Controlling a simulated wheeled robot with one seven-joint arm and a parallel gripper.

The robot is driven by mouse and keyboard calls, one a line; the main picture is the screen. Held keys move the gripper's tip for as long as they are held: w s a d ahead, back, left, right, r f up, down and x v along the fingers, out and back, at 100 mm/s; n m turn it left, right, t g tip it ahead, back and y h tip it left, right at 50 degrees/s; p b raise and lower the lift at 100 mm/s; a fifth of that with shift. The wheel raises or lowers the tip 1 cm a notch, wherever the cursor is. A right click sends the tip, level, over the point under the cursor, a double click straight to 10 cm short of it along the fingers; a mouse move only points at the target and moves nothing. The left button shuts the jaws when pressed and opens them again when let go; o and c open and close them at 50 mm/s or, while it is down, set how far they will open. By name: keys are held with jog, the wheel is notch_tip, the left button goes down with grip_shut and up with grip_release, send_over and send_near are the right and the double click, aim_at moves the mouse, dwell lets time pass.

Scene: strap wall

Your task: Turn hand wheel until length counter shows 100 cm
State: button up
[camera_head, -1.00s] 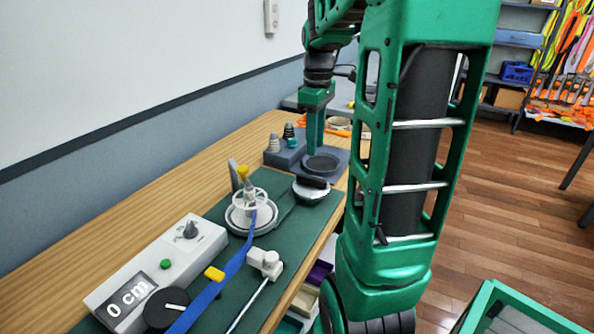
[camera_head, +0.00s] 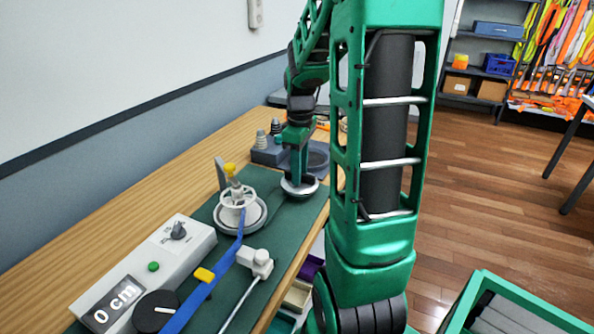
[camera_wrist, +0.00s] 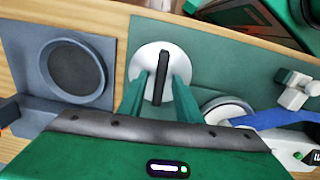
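The length counter (camera_head: 118,300) on the white box reads 0 cm. Beside it is a black round dial (camera_head: 155,311) with a white mark. A white disc with an upright black bar (camera_head: 299,187) sits at the mat's far right; I cannot tell which of these two is the hand wheel. In the wrist view, my gripper (camera_wrist: 162,77) is open, with its green fingers on either side of the black bar (camera_wrist: 160,88) and gaps showing. In the head view my gripper (camera_head: 297,180) is at the disc. A blue strap (camera_head: 210,285) runs from a white spool (camera_head: 229,213).
A grey block with a round dish (camera_wrist: 73,68) stands close beside the disc. A white clamp block (camera_head: 256,262) and a yellow clip (camera_head: 204,275) are nearer the counter. A green crate (camera_head: 490,290) stands on the floor to the right.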

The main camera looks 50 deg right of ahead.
jog(key=shift+c, duration=0.3)
grip_shut()
jog(key=shift+m, duration=0.4)
